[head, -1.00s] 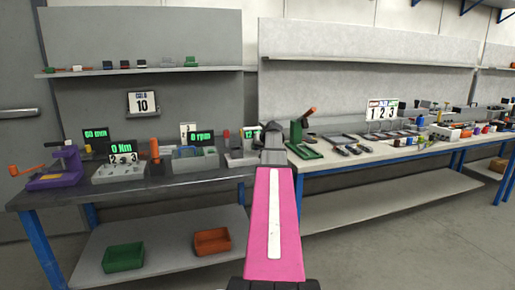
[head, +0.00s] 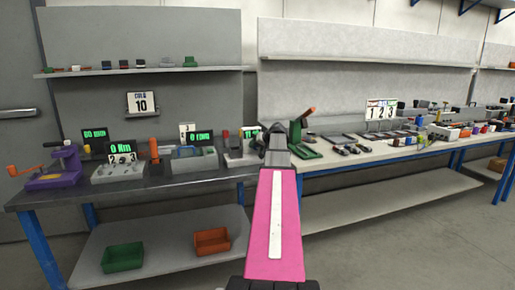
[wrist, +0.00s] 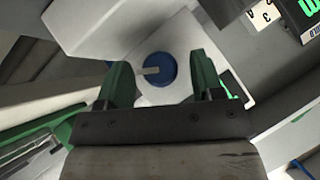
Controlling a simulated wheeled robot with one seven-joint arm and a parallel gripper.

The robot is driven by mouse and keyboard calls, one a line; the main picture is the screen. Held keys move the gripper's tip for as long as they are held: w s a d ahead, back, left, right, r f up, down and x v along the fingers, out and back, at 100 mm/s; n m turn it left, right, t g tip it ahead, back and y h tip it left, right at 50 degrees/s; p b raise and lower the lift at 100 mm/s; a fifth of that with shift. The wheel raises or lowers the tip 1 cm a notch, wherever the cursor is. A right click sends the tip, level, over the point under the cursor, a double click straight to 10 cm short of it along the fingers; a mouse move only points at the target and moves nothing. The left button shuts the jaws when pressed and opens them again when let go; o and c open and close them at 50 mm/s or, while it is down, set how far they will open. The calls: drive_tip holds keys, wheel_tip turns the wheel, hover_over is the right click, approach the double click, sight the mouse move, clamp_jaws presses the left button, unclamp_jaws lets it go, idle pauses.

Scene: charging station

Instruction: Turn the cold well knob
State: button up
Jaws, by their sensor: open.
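In the wrist view a round blue knob (wrist: 161,72) with a pale bar pointing left sits on a white housing (wrist: 95,22). I take it for the cold well knob; no label on it is readable. My gripper (wrist: 163,76) has two green fingers, spread apart, one on each side of the knob. There is a gap on both sides, and I cannot tell how far above the knob the fingertips are. In the head view my gripper (head: 277,138) is at the right end of the dark bench, and my pink arm link hides the knob.
The dark bench (head: 130,190) carries devices with green displays, a purple press (head: 60,168) and an orange-handled piece (head: 154,150). A green press (head: 300,145) stands close to the right of my gripper. A "COLD 10" sign (head: 142,103) hangs behind.

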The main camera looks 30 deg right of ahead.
drive_tip(key=v, duration=1.1)
drive_tip(key=shift+f, duration=0.1)
